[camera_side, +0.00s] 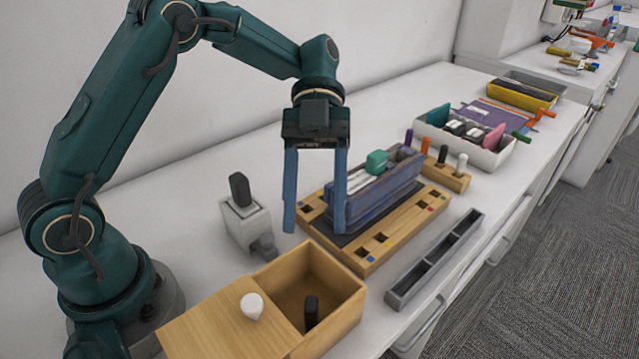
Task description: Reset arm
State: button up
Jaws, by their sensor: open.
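My gripper (316,205) hangs below my teal arm with its two long blue fingers pointing down and spread apart. Nothing is between the fingers. It is in the air, and in the picture its fingertips lie over the left end of a wooden board (362,262) and above a wooden box (352,305). The exact height above them cannot be told.
The wooden box holds a black piece (311,312); a white knob (251,306) tops its lid. A blue-grey holder (375,200) with a green block (377,162) stands on the board. A grey tray (435,262), a grey stand (246,228) and a white bin (490,158) are nearby.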

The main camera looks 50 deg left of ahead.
jog(key=s+a+r+n+t+y, duration=0.2)
jog(key=s+r+n+t+y, duration=0.2)
jog(key=s+r+n+t, duration=0.15)
jog(key=a+f+n+t+y, duration=0.2)
jog(key=a+n+t, duration=0.2)
jog(key=n, duration=0.7)
jog(key=s+a+f+n+t+y, duration=0.1)
jog(key=a+f+n+t+y, duration=0.1)
jog(key=n, duration=0.9)
jog(key=shift+s+a+f+t, duration=0.2)
jog(key=shift+a+t, duration=0.7)
jog(key=shift+t, duration=0.15)
